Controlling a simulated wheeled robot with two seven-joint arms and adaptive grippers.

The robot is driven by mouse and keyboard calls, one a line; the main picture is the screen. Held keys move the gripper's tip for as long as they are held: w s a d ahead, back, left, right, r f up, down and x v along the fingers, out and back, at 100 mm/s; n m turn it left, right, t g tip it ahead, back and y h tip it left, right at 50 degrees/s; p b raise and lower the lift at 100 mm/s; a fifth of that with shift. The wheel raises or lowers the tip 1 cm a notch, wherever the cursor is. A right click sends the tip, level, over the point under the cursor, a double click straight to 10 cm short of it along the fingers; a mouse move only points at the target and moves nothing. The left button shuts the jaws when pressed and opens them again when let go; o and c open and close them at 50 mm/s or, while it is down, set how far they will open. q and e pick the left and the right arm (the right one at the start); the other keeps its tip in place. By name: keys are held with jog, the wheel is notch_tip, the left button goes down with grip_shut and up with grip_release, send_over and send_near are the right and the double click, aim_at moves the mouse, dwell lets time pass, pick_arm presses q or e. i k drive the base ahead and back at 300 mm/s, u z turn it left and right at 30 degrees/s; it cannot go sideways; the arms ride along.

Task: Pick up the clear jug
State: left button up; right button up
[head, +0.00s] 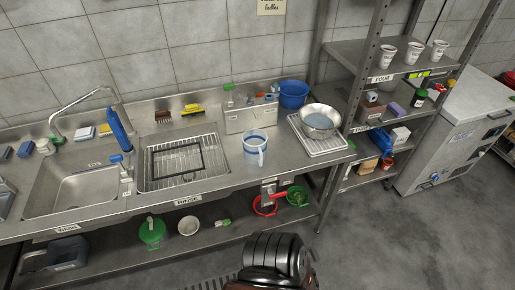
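The clear jug (255,151) stands upright on the steel counter, right of the sink's drying rack. It is see-through with a bluish tint, and its handle faces the front. Nothing holds it. Neither of my grippers can be made out in the head view. A dark ribbed part at the bottom middle appears to be mine.
A metal bowl (320,121) sits on a white rack right of the jug. A steel box (252,118) and a blue tub (293,94) stand behind. A wire rack (178,160) lies left. Green and red bowls sit on the lower shelf.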

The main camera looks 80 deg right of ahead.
aim_at(255, 140)
jog(key=z, duration=0.8)
jog(key=i, duration=0.9)
jog(key=z, duration=1)
